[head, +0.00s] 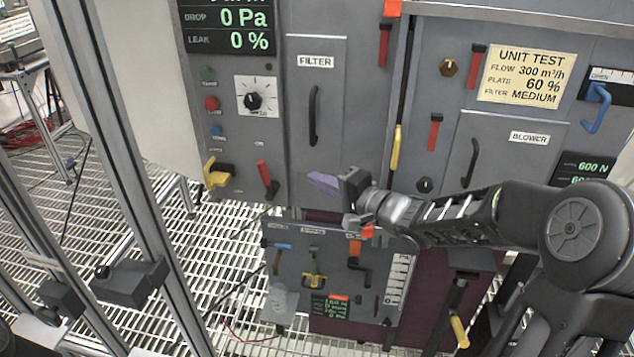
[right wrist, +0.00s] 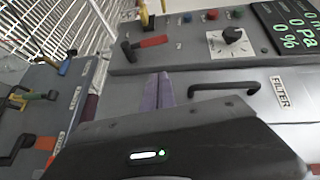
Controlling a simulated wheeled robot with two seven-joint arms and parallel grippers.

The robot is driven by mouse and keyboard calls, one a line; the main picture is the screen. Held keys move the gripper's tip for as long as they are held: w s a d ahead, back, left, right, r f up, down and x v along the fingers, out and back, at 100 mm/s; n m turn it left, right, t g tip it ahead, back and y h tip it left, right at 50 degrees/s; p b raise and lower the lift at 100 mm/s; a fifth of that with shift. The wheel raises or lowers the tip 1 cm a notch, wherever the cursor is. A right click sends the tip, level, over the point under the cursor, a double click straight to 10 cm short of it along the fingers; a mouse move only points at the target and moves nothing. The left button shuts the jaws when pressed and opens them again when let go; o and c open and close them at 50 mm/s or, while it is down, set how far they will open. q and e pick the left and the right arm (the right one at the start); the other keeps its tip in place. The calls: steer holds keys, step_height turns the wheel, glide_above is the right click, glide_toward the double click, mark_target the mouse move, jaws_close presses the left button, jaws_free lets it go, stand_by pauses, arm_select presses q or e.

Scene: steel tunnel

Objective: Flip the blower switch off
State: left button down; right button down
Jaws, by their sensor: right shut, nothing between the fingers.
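A label reading BLOWER (head: 529,138) is on a door at the right. My right gripper (head: 322,182) has purple fingers, shut and empty, pointing left toward the red-handled switch with a gap between; the fingers also show in the right wrist view (right wrist: 158,92). My left gripper is out of view.
A yellow lever (head: 215,174) is left of the red-handled switch, with a dial (head: 254,98) above. A FILTER door (head: 314,95) with a black handle stands above my right gripper. A lower panel with several levers (head: 335,275) is below. Metal posts (head: 125,140) stand at left.

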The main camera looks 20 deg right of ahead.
mark_target(264, 173)
steer(key=w+a, duration=0.2)
steer(key=w+a+f+b, duration=0.1)
steer(key=w+a, duration=0.1)
steer(key=w, duration=0.1)
steer(key=w+a+f+b, duration=0.1)
steer(key=w+a, duration=0.1)
steer(key=w, duration=0.1)
steer(key=shift+w+a, duration=0.25)
steer(key=shift+a, duration=0.15)
steer(key=shift+r, duration=0.1)
